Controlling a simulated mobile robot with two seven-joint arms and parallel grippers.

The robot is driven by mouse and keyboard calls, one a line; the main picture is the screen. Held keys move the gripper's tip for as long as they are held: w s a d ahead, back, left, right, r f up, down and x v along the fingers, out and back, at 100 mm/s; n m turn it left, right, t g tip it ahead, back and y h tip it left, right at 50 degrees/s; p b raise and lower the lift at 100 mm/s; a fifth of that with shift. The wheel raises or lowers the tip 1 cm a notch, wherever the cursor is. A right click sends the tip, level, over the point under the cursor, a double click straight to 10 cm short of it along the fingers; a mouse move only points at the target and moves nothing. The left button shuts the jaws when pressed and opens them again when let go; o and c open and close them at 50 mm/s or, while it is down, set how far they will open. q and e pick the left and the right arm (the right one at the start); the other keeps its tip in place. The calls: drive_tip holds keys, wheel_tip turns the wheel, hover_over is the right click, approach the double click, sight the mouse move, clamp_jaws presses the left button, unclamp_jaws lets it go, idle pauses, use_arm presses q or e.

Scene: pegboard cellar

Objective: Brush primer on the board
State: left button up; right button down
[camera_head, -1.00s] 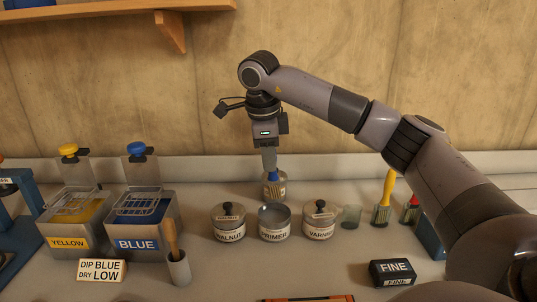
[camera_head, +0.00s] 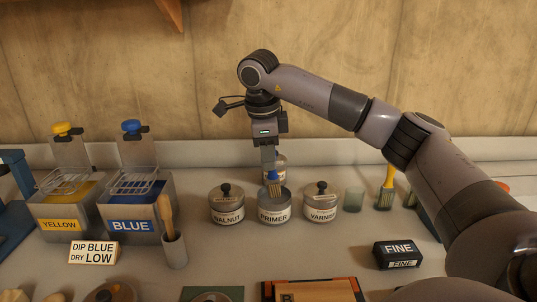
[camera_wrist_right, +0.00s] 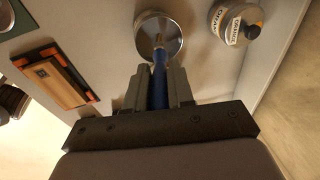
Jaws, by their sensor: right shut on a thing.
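My right gripper (camera_head: 269,166) points down and is shut on the blue handle of a brush (camera_head: 273,177), which hangs upright. Its bristle end is at the mouth of the open PRIMER pot (camera_head: 275,214); I cannot tell whether it touches the contents. In the right wrist view, the blue brush (camera_wrist_right: 159,76) runs from between the fingers (camera_wrist_right: 158,88) to over the round metal pot (camera_wrist_right: 174,38). A wooden board (camera_head: 322,295) lies in a dark, orange-edged holder at the front, cut by the frame edge; it also shows in the right wrist view (camera_wrist_right: 60,80). My left gripper is not in view.
YELLOW (camera_head: 60,224) and BLUE (camera_head: 131,226) dip tanks are at left. A FINE block (camera_head: 398,253) lies at right. A yellow-handled brush (camera_head: 387,184) stands at back right.

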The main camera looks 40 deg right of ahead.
drive_tip(key=shift+f, duration=0.55)
idle(0.6)
drive_tip(key=shift+f, duration=0.1)
idle(1.5)
wheel_tip(320, 180, up, 5)
drive_tip(key=p, duration=0.4)
drive_tip(key=shift+p, duration=0.35)
drive_tip(key=shift+r+p, duration=0.55)
drive_tip(key=shift+r, duration=0.55)
drive_tip(key=shift+a, duration=0.1)
